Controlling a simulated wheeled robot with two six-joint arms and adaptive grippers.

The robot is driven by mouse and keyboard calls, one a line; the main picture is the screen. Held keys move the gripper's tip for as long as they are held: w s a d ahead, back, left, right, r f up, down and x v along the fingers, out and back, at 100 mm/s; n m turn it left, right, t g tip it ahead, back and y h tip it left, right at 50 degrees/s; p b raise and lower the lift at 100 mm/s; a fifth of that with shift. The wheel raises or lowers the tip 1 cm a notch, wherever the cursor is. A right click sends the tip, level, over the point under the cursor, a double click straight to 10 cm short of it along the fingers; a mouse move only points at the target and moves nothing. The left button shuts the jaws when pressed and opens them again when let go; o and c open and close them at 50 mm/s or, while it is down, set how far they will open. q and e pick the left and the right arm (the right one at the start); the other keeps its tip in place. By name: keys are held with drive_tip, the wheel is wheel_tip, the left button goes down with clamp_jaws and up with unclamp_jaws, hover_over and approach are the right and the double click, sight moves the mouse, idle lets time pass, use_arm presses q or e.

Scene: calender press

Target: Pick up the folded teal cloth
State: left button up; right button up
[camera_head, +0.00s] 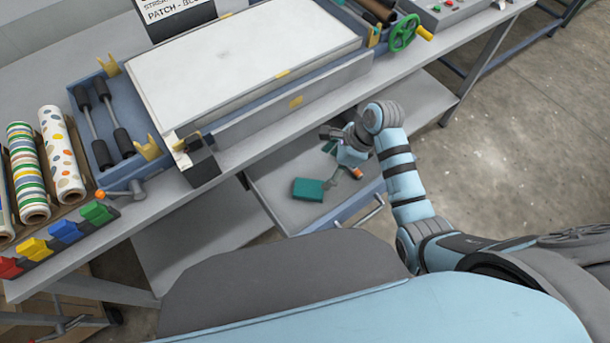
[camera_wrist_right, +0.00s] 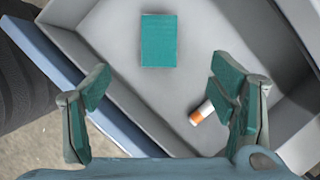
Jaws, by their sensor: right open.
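The folded teal cloth (camera_head: 308,189) lies flat in an open grey drawer (camera_head: 287,213) under the bench. In the right wrist view the cloth (camera_wrist_right: 159,40) is a teal rectangle on the drawer floor, beyond my fingertips and apart from them. My right gripper (camera_head: 347,168) is over the drawer, to the right of the cloth in the head view. In the right wrist view my right gripper (camera_wrist_right: 155,85) is open, with teal finger pads spread wide and nothing between them. My left gripper is not in view.
A white cylinder with an orange end (camera_wrist_right: 200,112) lies in the drawer by my right finger. The bench top (camera_head: 225,160) overhangs the drawer's back and carries the press bed (camera_head: 240,60). The drawer's handle (camera_head: 362,213) faces me.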

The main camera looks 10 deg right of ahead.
drive_tip(key=b, duration=0.3)
hover_over(310, 190)
drive_tip(key=s+d, duration=0.2)
drive_tip(key=f, duration=0.7)
drive_tip(key=shift+w, duration=0.25)
drive_tip(key=b+x, duration=0.1)
drive_tip(key=x, duration=0.1)
drive_tip(key=w+x, duration=0.1)
drive_tip(key=x, duration=0.1)
drive_tip(key=b+x, duration=0.1)
drive_tip(key=x, duration=0.1)
drive_tip(key=shift+w+d+f+b, duration=0.2)
drive_tip(key=shift+b, duration=0.1)
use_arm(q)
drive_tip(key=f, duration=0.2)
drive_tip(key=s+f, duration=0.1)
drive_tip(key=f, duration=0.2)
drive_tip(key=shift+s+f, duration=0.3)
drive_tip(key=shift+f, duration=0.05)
use_arm(e)
drive_tip(key=shift+s+r, duration=0.15)
drive_tip(key=shift+r, duration=0.05)
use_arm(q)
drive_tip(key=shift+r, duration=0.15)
use_arm(e)
drive_tip(key=shift+f, duration=0.25)
drive_tip(key=shift+c, duration=0.3)
